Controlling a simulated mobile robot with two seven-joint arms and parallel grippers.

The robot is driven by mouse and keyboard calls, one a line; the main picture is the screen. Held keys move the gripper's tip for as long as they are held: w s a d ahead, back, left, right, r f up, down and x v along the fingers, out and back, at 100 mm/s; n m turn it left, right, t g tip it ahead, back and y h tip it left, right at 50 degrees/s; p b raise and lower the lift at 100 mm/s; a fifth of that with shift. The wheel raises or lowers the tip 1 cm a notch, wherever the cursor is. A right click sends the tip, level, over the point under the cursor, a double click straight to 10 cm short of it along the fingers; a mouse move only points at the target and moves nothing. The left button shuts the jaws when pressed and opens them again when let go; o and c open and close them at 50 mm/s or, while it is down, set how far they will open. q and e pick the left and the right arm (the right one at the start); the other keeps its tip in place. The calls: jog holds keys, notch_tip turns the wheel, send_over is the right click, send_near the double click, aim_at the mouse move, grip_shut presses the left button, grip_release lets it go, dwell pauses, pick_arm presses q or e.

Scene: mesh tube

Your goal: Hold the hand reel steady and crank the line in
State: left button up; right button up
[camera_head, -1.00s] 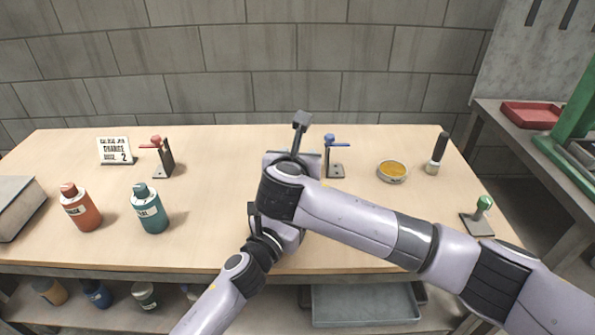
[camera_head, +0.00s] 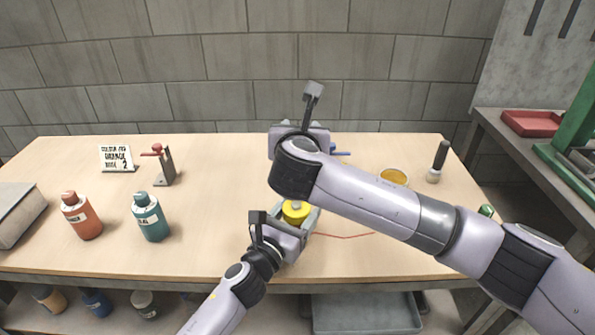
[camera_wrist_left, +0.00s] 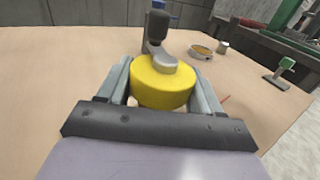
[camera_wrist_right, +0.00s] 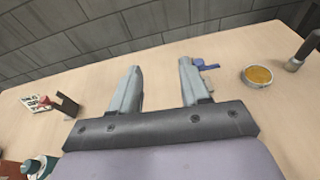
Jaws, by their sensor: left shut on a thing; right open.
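The hand reel's yellow drum (camera_head: 296,211) is at the table's front middle. My left gripper (camera_head: 300,217) is shut on it, one finger on each side in the left wrist view (camera_wrist_left: 162,85). A grey crank with a dark upright knob (camera_wrist_left: 158,24) tops the drum there. A thin red line (camera_head: 345,236) runs right from the reel along the tabletop. My right gripper (camera_wrist_right: 160,85) is open and empty in its wrist view, above the table. In the head view its arm reaches over beyond the reel and hides its fingers.
A red-handled stand (camera_head: 162,165) and a sign (camera_head: 116,157) stand at back left, with orange (camera_head: 82,215) and teal (camera_head: 150,216) bottles nearer. A blue-handled piece (camera_wrist_right: 204,64) is beyond my right gripper. A yellow-filled dish (camera_head: 394,176) and dark-handled item (camera_head: 438,162) stand right.

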jog(key=s+d+f+n+g+y, duration=0.65)
jog(key=d+n+g+y, duration=0.25)
jog(key=n+y, duration=0.45)
jog(key=shift+n+h, duration=0.25)
jog(key=x, duration=1.1)
jog(key=shift+w+a+f, duration=0.15)
jog(key=shift+a+f, duration=0.05)
jog(key=shift+f, duration=0.3)
jog(key=shift+c, duration=0.4)
grip_shut()
